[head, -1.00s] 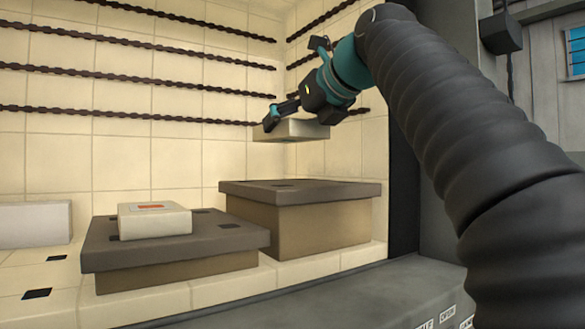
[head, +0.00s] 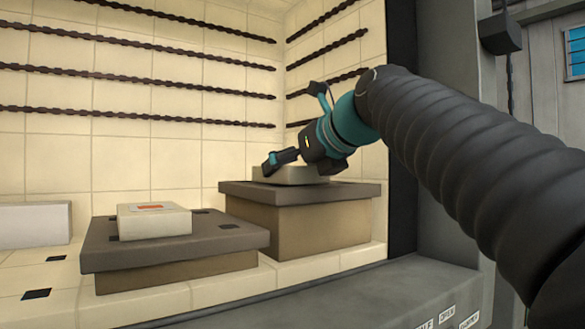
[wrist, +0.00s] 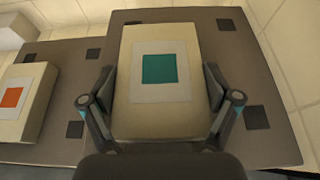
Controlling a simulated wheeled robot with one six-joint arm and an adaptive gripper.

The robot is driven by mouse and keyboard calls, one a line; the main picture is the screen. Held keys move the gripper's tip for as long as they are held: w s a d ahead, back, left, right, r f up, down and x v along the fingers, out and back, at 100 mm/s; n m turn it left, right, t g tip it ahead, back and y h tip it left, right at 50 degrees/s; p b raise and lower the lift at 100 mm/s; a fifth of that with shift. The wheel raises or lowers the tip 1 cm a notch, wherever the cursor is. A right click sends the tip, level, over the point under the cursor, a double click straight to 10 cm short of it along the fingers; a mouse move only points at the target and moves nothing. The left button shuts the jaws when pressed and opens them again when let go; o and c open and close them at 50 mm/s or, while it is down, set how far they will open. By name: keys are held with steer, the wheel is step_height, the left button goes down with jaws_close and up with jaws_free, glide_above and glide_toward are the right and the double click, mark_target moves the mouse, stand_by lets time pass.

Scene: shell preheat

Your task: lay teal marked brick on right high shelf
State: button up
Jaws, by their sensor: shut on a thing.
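The teal marked brick (wrist: 158,95) is a pale block with a teal square on a white label. In the head view the brick (head: 290,174) is level, at the top of the right high shelf (head: 315,218), a brown block with a dark slab top. It appears to touch the slab, though I cannot tell if its weight rests there. The shelf top (wrist: 270,90) shows around the brick in the wrist view. My gripper (wrist: 160,112) is shut on the brick's two sides. In the head view my gripper (head: 300,168) covers part of the brick.
A pale brick with an orange mark (head: 153,220) lies on the lower left shelf (head: 110,252). A white block (head: 35,224) stands at the far left. Chain-like bars (head: 130,115) run along the tiled walls. Dark squares mark the shelf tops.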

steer(key=shift+f, duration=0.1)
steer(key=o, duration=1.3)
steer(key=v, duration=1.2)
